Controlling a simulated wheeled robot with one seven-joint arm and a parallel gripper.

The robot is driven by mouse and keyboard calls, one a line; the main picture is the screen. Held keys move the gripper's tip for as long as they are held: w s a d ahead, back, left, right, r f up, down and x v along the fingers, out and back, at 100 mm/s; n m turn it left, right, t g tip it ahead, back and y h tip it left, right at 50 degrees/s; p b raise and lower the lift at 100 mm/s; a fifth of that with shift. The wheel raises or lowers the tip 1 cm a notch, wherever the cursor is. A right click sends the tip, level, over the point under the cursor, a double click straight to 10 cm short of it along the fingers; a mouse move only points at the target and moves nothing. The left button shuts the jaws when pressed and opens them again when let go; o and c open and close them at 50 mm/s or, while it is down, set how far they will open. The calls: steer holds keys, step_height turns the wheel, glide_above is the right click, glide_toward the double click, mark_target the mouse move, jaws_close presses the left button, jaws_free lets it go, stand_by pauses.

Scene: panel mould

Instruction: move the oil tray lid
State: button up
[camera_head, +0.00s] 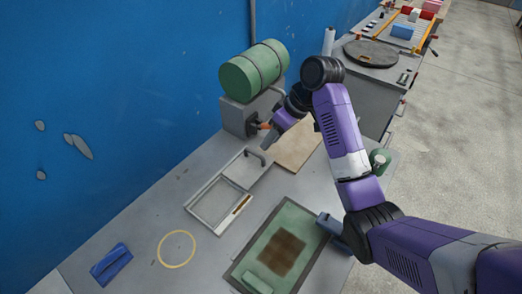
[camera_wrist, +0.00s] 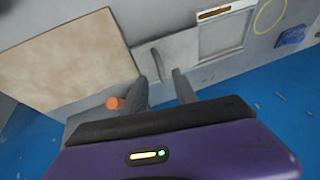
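The oil tray (camera_head: 213,207) is a shallow pale-framed tray on the grey bench in the head view. Its lid (camera_head: 240,173), a flat grey plate, covers the end nearer the green tank. A dark bar handle (camera_head: 256,156) stands on the lid. In the wrist view the lid (camera_wrist: 179,49) and the curved handle (camera_wrist: 157,62) lie just ahead of my fingers. My gripper (camera_wrist: 160,80) is open and empty, its two fingers apart, one towards each side of the handle. In the head view my gripper (camera_head: 268,144) is beside the handle; contact cannot be told.
A green tank (camera_head: 253,70) on a grey block stands behind, with an orange knob (camera_head: 265,126) close to my gripper. A tan board (camera_head: 299,146) lies beside the lid. A green-lined tray (camera_head: 305,232), yellow ring (camera_head: 162,256) and blue cloth (camera_head: 110,264) lie nearer. Blue wall at left.

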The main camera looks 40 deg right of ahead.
glide_toward(249, 162)
step_height(249, 162, down, 3)
steer(key=shift+d+f+p, duration=0.1)
steer(key=shift+d+p, duration=0.1)
steer(key=shift+p, duration=0.1)
jaws_close()
stand_by(1.3)
